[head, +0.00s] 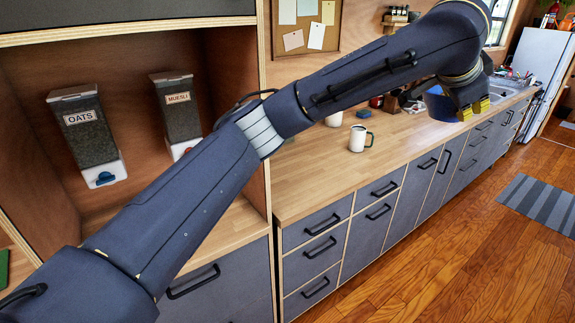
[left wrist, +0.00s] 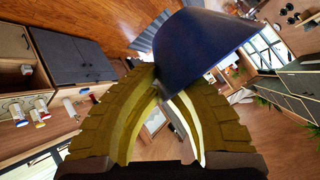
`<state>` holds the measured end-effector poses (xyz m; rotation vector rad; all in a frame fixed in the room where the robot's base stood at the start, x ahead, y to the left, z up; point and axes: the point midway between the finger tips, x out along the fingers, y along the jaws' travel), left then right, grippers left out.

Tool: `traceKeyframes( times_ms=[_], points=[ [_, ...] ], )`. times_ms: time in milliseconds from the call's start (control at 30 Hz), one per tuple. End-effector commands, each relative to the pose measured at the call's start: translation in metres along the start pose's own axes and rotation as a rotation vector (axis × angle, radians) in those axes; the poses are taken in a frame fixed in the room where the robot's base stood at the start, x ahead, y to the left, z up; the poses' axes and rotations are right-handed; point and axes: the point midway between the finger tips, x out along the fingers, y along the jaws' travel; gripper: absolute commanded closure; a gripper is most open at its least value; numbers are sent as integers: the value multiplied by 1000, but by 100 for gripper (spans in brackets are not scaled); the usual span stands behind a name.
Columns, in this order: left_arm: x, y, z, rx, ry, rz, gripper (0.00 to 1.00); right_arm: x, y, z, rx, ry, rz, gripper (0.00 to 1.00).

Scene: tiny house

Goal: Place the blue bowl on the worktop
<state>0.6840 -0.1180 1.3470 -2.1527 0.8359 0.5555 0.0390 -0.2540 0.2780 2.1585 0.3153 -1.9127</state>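The blue bowl (head: 438,106) is at my left gripper (head: 474,108), at the end of my outstretched left arm. In the left wrist view the bowl (left wrist: 205,48) fills the upper middle, and the yellow fingers (left wrist: 160,90) close together on its edge. The bowl appears tilted. In the head view it shows in front of the wooden worktop (head: 310,170), near the front edge towards the sink; its height above the surface is hard to tell. The gripper and wrist partly hide it. My right gripper is in neither view.
A white mug (head: 356,139) with a green handle stands near the worktop's front edge. Other cups stand behind it, and the sink (head: 503,88) is farther along. Two dispensers, oats (head: 88,135) and muesli (head: 177,115), are in the left shelf. The worktop's near end is clear.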

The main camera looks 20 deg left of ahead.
Motion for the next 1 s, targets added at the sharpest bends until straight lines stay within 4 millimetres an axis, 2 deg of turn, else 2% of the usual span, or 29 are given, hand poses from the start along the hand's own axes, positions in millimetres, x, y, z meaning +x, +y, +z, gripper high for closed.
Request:
traceKeyframes(
  times_ms=[33,200,367,500,600,800,900,1000],
  points=[
    [10,-26,12,-29,-19,-21,100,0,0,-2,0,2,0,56],
    [36,-101,60,-96,-78,-109,100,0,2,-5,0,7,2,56],
    [60,-158,123,-159,-133,-190,100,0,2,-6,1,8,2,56],
    [80,-196,187,-209,-179,-257,100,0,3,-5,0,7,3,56],
    [92,-217,234,-242,-208,-301,100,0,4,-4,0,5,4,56],
    [110,-240,317,-288,-253,-370,100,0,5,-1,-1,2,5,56],
    [116,-245,347,-304,-267,-392,100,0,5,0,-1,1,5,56],
    [120,-248,370,-315,-277,-409,100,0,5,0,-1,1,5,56]
  ],
)
